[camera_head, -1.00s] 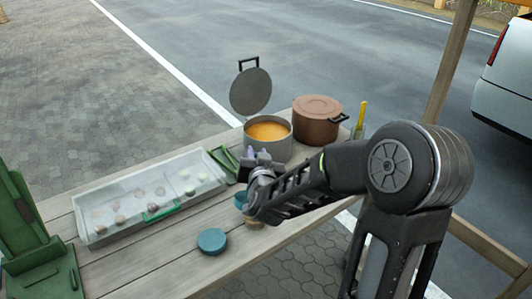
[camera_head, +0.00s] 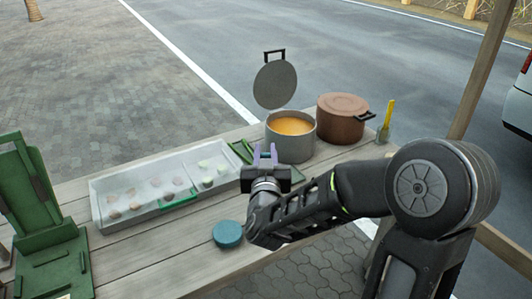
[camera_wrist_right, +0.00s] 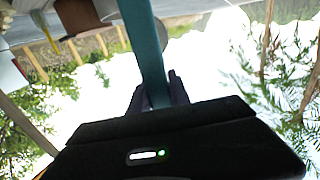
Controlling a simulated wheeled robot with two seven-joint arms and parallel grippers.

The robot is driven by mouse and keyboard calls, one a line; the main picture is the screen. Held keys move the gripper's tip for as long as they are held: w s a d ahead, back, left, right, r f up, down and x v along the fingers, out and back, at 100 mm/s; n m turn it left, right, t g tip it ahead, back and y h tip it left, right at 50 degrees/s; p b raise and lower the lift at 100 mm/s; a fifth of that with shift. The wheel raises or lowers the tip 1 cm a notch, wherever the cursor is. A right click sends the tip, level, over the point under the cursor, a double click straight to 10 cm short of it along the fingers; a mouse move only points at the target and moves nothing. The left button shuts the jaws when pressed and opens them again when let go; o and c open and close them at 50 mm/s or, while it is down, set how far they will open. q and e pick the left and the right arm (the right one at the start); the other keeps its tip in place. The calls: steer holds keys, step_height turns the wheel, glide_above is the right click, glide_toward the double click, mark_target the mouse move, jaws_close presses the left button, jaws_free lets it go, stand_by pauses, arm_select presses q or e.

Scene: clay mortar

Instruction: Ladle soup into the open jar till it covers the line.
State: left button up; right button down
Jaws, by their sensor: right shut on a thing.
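My right gripper (camera_head: 266,155) is above the table, in front of the soup pot. In the right wrist view its fingers (camera_wrist_right: 158,95) are shut on a long flat teal handle (camera_wrist_right: 148,45), which I take to be the ladle's. The ladle's bowl is not visible, and I cannot make out the ladle in the head view. The grey pot (camera_head: 312,147) is open and holds orange soup (camera_head: 291,126). A round teal lid (camera_head: 228,234) lies flat on the table, left of my right forearm. I cannot see the open jar or its line; my arm may hide it. My left gripper is not in view.
A grey pot lid (camera_head: 275,86) stands upright behind the soup pot. A lidded brown pot (camera_head: 342,128) and a yellow-handled tool (camera_head: 388,114) stand right of it. A white tray (camera_head: 104,222) with several round pieces lies left. A green stand (camera_head: 45,210) is at far left.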

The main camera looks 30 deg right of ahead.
step_height(320, 180, up, 5)
steer(key=p, duration=0.3)
steer(key=shift+p, duration=0.35)
stand_by(0.6)
